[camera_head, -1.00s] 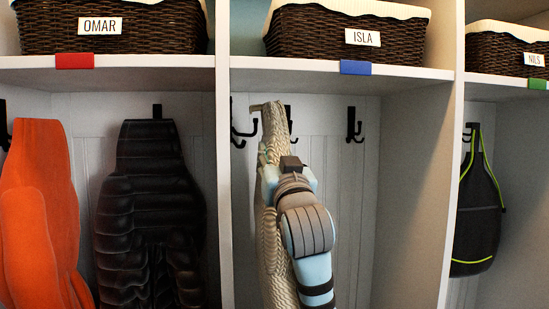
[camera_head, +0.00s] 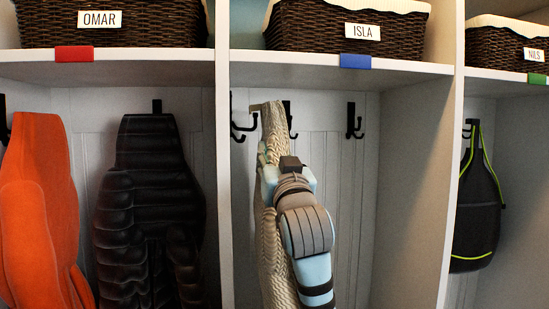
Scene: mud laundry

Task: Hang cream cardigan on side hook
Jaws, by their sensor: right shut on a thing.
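The cream cardigan (camera_head: 273,240) is a knitted garment hanging lengthwise from my right gripper (camera_head: 270,165) in the middle cubby. The gripper is shut on it near the top, its fingers mostly hidden behind its own wrist. The cardigan's top end stands just right of the black side hook (camera_head: 243,128) on the cubby's left wall. I cannot tell whether they touch. A back hook (camera_head: 289,118) is partly hidden behind the cardigan. Another hook (camera_head: 354,122) on the back panel is bare. My left gripper is not in view.
An orange garment (camera_head: 38,210) and a black puffer garment (camera_head: 150,215) hang in the left cubby. A dark bag (camera_head: 477,215) hangs at right. Dividers and the shelf with a blue tag (camera_head: 356,61) and the ISLA basket (camera_head: 300,28) bound the middle cubby. Its right half is free.

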